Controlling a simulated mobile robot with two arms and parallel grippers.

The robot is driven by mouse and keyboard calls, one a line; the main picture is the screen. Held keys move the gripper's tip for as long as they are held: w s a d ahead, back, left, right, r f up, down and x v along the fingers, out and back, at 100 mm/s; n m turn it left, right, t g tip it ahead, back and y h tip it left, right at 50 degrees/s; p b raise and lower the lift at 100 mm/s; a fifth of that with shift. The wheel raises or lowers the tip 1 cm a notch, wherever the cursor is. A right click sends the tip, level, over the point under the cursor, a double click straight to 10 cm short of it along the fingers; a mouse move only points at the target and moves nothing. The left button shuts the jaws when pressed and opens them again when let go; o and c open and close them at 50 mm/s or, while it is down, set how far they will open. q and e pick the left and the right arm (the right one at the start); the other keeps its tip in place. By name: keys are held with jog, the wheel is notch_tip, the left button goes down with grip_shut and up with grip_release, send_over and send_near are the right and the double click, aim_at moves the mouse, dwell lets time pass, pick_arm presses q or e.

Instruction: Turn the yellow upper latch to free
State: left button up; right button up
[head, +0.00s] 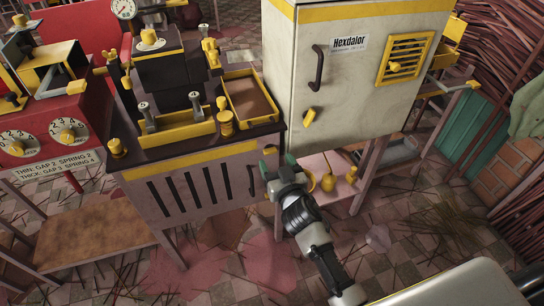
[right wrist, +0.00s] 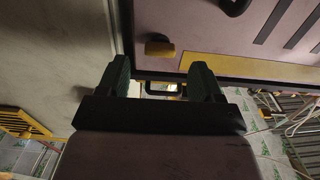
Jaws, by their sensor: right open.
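In the right wrist view, a small yellow latch (right wrist: 160,48) sticks out from the mauve front of the slotted cabinet, beyond and between the fingertips. My right gripper (right wrist: 163,72) is open and empty, with its dark green fingers apart; I see no contact with the latch. My left gripper is out of view.
The pale Hexdalor cabinet (head: 348,80) stands close to the right of my gripper. A yellow-rimmed tray (head: 272,117) lies on the slotted cabinet's top. A black handle (head: 252,181) projects from the slotted front. A low pink shelf (head: 335,195) is under the pale cabinet.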

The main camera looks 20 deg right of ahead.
aim_at(271, 153)
jog(key=shift+w+a, duration=0.1)
jog(key=shift+w, duration=1.7)
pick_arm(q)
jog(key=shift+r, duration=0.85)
pick_arm(e)
jog(key=c, duration=0.9)
